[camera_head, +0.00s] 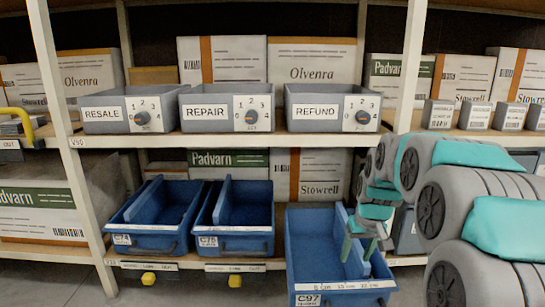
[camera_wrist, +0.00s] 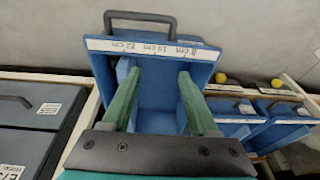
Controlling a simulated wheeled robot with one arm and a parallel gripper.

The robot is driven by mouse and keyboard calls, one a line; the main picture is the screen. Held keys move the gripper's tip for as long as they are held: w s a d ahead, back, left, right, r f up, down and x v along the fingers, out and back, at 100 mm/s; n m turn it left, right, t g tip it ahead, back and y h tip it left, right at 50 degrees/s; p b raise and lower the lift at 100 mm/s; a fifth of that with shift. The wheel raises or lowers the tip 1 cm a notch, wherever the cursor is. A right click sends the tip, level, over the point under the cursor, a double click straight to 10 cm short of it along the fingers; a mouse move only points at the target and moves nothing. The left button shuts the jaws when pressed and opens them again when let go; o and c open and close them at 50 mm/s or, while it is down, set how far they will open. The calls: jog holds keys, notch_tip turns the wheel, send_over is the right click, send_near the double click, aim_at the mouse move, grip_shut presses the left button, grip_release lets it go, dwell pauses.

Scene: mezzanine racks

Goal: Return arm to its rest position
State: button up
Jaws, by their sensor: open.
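My arm reaches in from the right in the head view. My gripper (camera_head: 358,252) points down over the right part of the blue bin C97 (camera_head: 306,262). Its two green fingers are apart with nothing seen between them. In the wrist view my gripper (camera_wrist: 158,74) shows its fingers spread over the same bin (camera_wrist: 150,57), whose front strip bears centimetre marks and a handle. I cannot tell whether the fingertips are below the rim. The bin juts out from the lower shelf and looks empty where visible; my gripper hides part of it.
Blue bins C74 (camera_head: 146,240) and C75 (camera_head: 235,242) sit left of C97. Above are the grey RESALE (camera_head: 102,114), REPAIR (camera_head: 206,113) and REFUND (camera_head: 316,112) trays with dials. A white rack post (camera_head: 411,65) stands close behind my arm. Floor shows in front of the rack.

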jog(key=s+a+r+g+p, duration=0.1)
jog(key=s+a+g+p, duration=0.1)
jog(key=s, duration=1.7)
jog(key=s+a+g+p, duration=0.2)
jog(key=s+a, duration=0.2)
jog(key=s, duration=1.4)
jog(key=shift+s+a+r+p, duration=0.3)
jog(key=shift+s+a+r, duration=0.05)
jog(key=shift+s+r, duration=0.05)
